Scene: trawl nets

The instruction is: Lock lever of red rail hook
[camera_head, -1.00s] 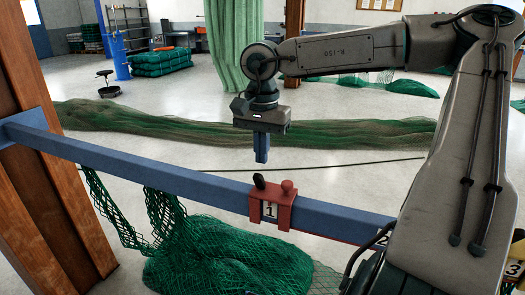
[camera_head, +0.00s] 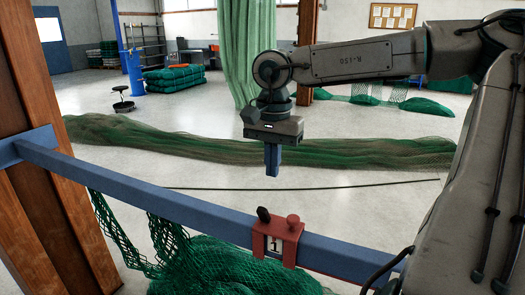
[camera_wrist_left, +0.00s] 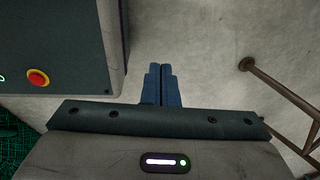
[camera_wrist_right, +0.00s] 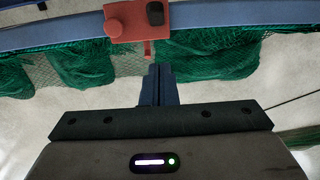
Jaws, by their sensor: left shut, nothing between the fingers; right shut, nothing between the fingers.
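The red rail hook (camera_head: 279,243) sits over the blue rail (camera_head: 190,207) and carries a plate with the number 1. Its black lever (camera_head: 263,214) and a red knob (camera_head: 293,222) stand up from its top. In the right wrist view the red hook (camera_wrist_right: 137,22) is at the top, with the black lever (camera_wrist_right: 155,13) beside the red knob (camera_wrist_right: 114,27). My right gripper (camera_head: 272,172) points down above the hook in the picture, shut and empty, apart from it. My left gripper (camera_wrist_left: 161,68) is shut and empty over the floor; the head view does not show it.
Green netting (camera_head: 235,268) hangs below the rail and heaps on the floor. A wooden post (camera_head: 45,150) holds the rail's left end. A long net bundle (camera_head: 240,145) lies on the floor behind.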

